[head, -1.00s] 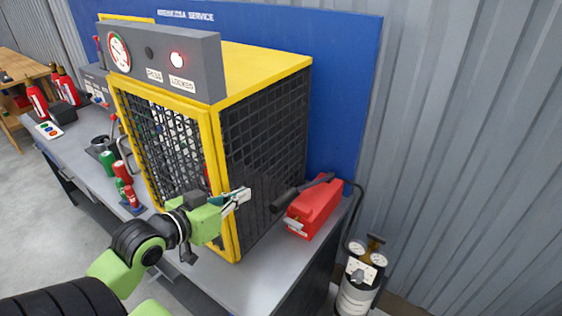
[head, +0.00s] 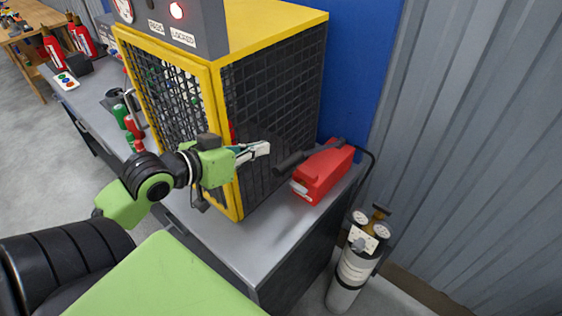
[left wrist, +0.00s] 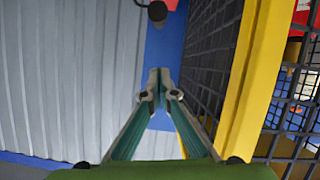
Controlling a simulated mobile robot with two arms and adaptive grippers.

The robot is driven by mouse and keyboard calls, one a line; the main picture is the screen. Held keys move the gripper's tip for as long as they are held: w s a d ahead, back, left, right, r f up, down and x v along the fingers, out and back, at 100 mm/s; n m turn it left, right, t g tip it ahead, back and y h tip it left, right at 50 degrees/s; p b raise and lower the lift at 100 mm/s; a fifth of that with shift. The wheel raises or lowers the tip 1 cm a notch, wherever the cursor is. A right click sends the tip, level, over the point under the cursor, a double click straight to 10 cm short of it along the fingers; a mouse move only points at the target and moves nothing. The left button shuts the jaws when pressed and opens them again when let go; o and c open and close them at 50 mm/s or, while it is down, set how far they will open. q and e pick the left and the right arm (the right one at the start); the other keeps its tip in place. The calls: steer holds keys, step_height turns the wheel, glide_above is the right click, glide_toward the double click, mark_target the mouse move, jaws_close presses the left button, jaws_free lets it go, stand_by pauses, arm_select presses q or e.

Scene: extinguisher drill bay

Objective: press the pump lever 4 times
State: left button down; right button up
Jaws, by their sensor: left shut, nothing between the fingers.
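The pump is a red box (head: 325,174) on the right end of the grey bench, beside the mesh cage. Its black pump lever (head: 296,161) lies along its top, with the grip end pointing left toward the cage. In the left wrist view the dark round end of the lever (left wrist: 157,12) shows at the top, ahead of the fingers. My left gripper (head: 262,149) is shut and empty, in front of the cage's side and to the left of the lever, apart from it. The left gripper's fingertips (left wrist: 159,75) meet in the left wrist view. My right gripper is not in view.
The yellow-framed mesh cage (head: 270,110) stands close behind my left gripper. A gas cylinder with gauges (head: 352,262) stands on the floor right of the bench. The bench top (head: 235,245) in front of the pump is clear. Red extinguishers (head: 54,46) are far left.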

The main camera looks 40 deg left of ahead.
mark_target(281, 164)
arm_select(q)
steer(key=b+x, duration=0.4)
steer(key=x, duration=0.3)
steer(key=shift+w+b, duration=0.35)
steer(key=shift+w, duration=0.05)
steer(key=f, duration=0.3)
steer(key=shift+s+d, duration=0.2)
steer(key=shift+s, duration=0.1)
steer(key=shift+s+d+f, duration=0.2)
steer(key=shift+s+f, duration=0.05)
steer(key=shift+f, duration=0.25)
steer(key=shift+w+f, duration=0.1)
